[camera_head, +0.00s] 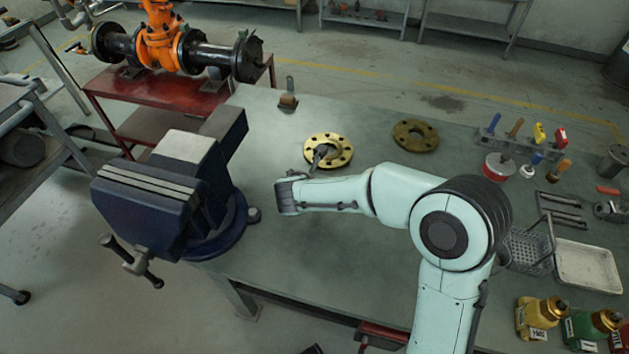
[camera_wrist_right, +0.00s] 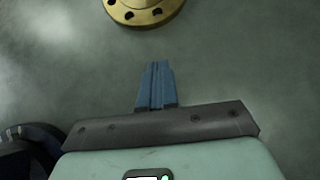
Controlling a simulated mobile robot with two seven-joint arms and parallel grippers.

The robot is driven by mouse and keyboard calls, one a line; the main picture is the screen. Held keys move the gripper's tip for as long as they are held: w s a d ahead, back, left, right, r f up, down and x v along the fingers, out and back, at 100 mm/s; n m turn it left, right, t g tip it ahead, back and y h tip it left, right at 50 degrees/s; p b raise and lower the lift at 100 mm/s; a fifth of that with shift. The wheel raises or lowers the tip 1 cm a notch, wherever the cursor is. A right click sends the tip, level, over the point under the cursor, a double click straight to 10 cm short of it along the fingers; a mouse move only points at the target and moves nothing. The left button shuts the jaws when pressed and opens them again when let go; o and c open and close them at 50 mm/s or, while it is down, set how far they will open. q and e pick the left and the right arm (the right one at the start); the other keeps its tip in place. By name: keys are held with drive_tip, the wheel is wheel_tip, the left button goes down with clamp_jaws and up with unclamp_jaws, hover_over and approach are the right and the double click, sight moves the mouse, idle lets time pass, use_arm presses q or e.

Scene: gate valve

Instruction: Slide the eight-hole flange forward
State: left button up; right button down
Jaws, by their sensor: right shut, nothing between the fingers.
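A bright brass flange with a ring of holes (camera_head: 338,140) lies flat on the green workbench, in the upper middle of the head view. In the right wrist view its near edge (camera_wrist_right: 145,14) shows at the top, and the rest is cut off. Whether the fingertips touch the bench is unclear. My left gripper is out of view.
A blue vise (camera_head: 150,190) stands left of my right arm. A duller flange (camera_head: 415,135) lies right of the brass one. A small upright block (camera_head: 288,101) stands beyond it. A tool rack (camera_head: 518,143) and trays (camera_head: 588,265) are at right. Bench behind the brass flange is mostly clear.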

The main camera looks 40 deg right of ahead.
sight(326, 169)
drive_tip(key=x, duration=0.5)
drive_tip(key=shift+w+d+f, duration=0.15)
drive_tip(key=shift+w+d, duration=0.1)
drive_tip(key=shift+d, duration=0.1)
drive_tip(key=shift+w+d, duration=0.7)
drive_tip(key=shift+d, duration=0.15)
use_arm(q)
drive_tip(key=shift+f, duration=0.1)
use_arm(e)
drive_tip(key=shift+w+d, duration=0.35)
drive_tip(key=shift+d, duration=0.05)
